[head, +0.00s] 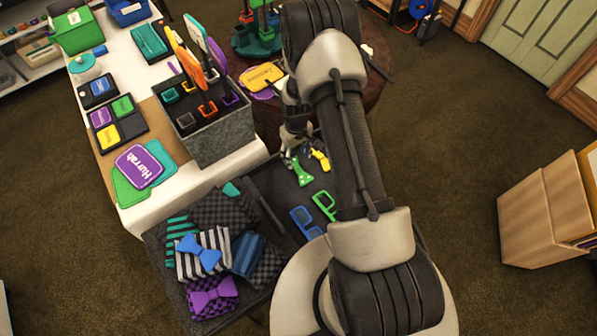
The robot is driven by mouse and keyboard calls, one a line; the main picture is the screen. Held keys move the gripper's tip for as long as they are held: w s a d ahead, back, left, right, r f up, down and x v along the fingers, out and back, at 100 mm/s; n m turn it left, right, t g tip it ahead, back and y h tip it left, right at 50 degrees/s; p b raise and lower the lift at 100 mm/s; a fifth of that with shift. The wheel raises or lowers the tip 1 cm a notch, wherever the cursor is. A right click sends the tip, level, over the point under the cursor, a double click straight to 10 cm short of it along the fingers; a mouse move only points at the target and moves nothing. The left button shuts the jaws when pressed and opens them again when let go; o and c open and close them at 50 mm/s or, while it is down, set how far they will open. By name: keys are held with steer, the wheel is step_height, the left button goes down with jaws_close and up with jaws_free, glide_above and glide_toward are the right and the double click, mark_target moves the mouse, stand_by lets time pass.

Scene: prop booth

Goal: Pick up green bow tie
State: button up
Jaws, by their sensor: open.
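The green bow tie (303,175) lies on the dark tray-like table (268,188), near its far end. My gripper (291,157) is open and points down just at the bow tie's upper left end. The fingers partly cover that end, and I cannot tell whether they touch it. A yellow bow tie-like piece (320,159) lies close by on the right.
Green glasses (324,204) and blue glasses (304,222) lie nearer on the same table. Folded patterned cloths with a blue bow tie (199,251) and a purple bow tie (212,295) lie at the front left. A grey prop box (222,141) stands left of my gripper.

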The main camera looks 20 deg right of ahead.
mark_target(298, 169)
step_height(298, 169, down, 2)
steer(key=shift+f, duration=0.2)
steer(key=f, duration=0.1)
steer(key=f+b, duration=0.1)
steer(key=f, duration=0.1)
steer(key=f+b, duration=0.1)
steer(key=f, duration=0.1)
steer(key=shift+s+d+f, duration=0.1)
steer(key=shift+s+d, duration=0.1)
steer(key=shift+s, duration=0.15)
steer(key=c, duration=0.9)
steer(key=shift+r, duration=0.2)
